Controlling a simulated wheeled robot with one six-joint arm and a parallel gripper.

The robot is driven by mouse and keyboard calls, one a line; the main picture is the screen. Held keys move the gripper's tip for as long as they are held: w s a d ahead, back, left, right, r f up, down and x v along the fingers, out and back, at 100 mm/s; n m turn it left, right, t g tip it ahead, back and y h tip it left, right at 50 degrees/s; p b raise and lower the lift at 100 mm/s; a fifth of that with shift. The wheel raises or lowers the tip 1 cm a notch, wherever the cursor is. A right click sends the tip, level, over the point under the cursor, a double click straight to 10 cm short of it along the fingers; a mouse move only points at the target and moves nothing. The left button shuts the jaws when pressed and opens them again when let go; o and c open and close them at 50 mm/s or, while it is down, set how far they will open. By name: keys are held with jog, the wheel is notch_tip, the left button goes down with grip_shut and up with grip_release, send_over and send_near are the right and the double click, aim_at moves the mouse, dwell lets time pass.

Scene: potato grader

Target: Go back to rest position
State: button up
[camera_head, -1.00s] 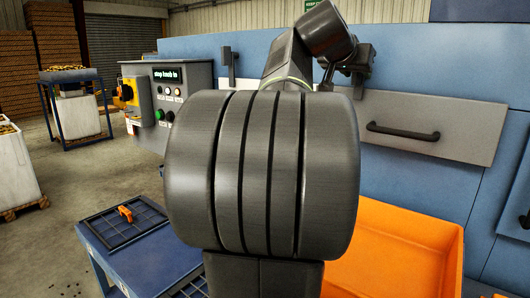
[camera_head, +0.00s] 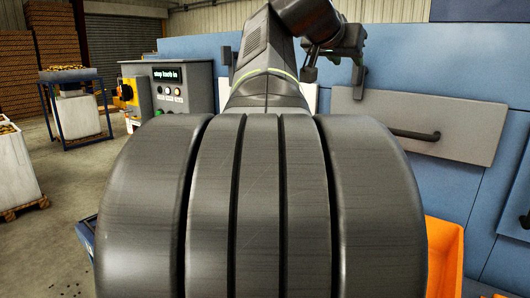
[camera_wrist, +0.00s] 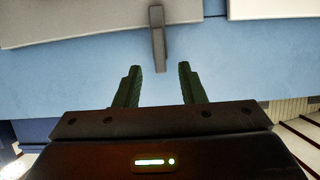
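My gripper (camera_wrist: 160,85) shows in the wrist view with its two dark green fingers apart and nothing between them. The blue machine panel (camera_wrist: 100,70) lies beyond the fingertips, with a grey bracket or handle (camera_wrist: 158,40) ahead of the gap; I cannot tell how far off it is. In the head view my own arm fills the middle and bends up toward the machine, with the wrist end (camera_head: 335,40) at the top. The fingers are hard to make out there.
A control box (camera_head: 170,90) with a lit display reading "stop knob in" stands left of my arm. A grey panel with a black handle (camera_head: 415,134) is on the blue machine at right. An orange bin (camera_head: 445,260) is low right, mostly hidden.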

aim_at(354, 70)
jog(key=x, duration=0.8)
jog(key=shift+w+d, duration=0.15)
jog(key=shift+d, duration=0.1)
jog(key=shift+w+d+f+n, duration=0.1)
jog(key=shift+w+n, duration=0.15)
jog(key=shift+n, duration=0.15)
jog(key=shift+s+n+g+h+p, duration=0.15)
jog(key=shift+n+g+h+p, duration=0.2)
jog(key=shift+n+h, duration=0.25)
jog(key=shift+n+g+h, duration=0.25)
jog(key=shift+n+h, duration=0.25)
jog(key=shift+n, duration=0.2)
